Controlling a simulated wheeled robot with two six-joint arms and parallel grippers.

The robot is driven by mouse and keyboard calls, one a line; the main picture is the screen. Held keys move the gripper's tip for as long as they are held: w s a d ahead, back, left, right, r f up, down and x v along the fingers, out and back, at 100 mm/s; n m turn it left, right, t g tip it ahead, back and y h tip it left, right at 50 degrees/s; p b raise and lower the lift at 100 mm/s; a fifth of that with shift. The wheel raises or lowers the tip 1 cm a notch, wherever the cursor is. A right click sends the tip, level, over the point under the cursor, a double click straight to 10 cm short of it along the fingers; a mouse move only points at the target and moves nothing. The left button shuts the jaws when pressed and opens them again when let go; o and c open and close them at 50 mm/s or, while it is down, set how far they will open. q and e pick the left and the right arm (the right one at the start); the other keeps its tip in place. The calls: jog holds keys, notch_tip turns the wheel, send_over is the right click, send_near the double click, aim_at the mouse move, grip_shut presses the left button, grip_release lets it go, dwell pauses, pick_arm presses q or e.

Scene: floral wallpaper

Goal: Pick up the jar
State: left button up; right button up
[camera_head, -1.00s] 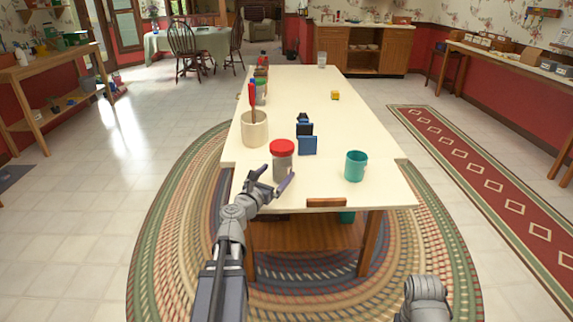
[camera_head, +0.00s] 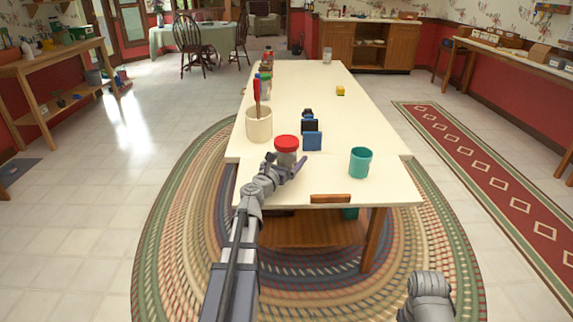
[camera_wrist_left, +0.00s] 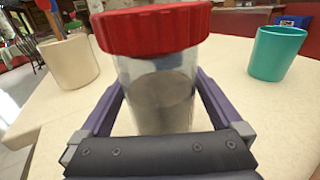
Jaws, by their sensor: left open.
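The jar (camera_head: 286,147) is clear with a red lid and stands upright near the front of the long cream table (camera_head: 330,110). In the left wrist view the jar (camera_wrist_left: 158,90) fills the middle, with dark grey contents low in it. My left gripper (camera_head: 286,163) is open, with one purple finger on each side of the jar. In the left wrist view its fingers (camera_wrist_left: 158,100) stand beside the jar's body below the lid; whether they touch it I cannot tell. My right gripper is out of view; only part of my right arm shows at the bottom.
A cream crock (camera_head: 259,125) holding a red-handled utensil stands behind left of the jar. A teal cup (camera_head: 360,163) stands to the right. A blue block-like item (camera_head: 312,141) is close behind the jar.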

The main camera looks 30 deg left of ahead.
pick_arm(q)
jog(key=shift+w, duration=0.55)
jog(key=shift+s, duration=0.1)
jog(key=c, duration=1.4)
